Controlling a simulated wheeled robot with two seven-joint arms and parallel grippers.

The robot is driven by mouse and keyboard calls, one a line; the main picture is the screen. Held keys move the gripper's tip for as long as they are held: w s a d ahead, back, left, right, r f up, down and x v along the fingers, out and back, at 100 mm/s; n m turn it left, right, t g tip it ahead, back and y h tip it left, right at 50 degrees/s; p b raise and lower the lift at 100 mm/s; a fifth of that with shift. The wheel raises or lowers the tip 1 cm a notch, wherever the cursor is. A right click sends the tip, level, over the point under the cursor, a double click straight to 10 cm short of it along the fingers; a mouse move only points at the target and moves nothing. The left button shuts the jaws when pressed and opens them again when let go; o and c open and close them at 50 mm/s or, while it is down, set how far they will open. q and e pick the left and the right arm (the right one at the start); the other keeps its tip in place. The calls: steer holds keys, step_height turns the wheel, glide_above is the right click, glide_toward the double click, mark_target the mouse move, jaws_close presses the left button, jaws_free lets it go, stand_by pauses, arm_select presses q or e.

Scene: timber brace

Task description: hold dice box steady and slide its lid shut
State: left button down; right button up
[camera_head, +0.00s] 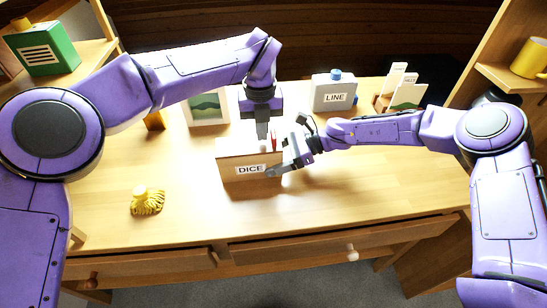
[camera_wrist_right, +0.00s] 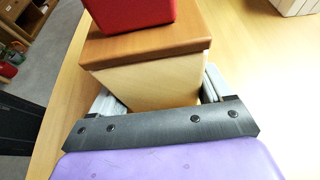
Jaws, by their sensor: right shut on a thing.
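The dice box (camera_head: 230,168), pale wood with a DICE label, stands on the desk in the head view. In the right wrist view the box (camera_wrist_right: 150,82) has a brown lid-like top piece (camera_wrist_right: 150,47) at its upper edge; I cannot tell how far the lid is closed. A red block-like thing (camera_wrist_right: 130,12) is above it, also a red sliver (camera_head: 273,141) in the head view. My right gripper (camera_head: 279,156) is shut on the box's right end, one finger on each side. My left gripper (camera_head: 262,133) points down at the box's top; its fingertips are unclear.
Behind stand a grey LINE box (camera_head: 333,93), a card holder (camera_head: 402,93) and a framed picture (camera_head: 207,108). A yellow tasselled thing (camera_head: 147,201) lies front left. A green box (camera_head: 42,49) and yellow mug (camera_head: 530,58) are on side shelves. The desk's front right is clear.

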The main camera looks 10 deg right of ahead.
arm_select(q)
step_height(320, 180, up, 6)
stand_by(0.4)
arm_select(e)
steer(key=o, duration=1.3)
steer(key=shift+c, duration=0.2)
steer(key=v, duration=1.2)
steer(key=shift+s+d, duration=0.1)
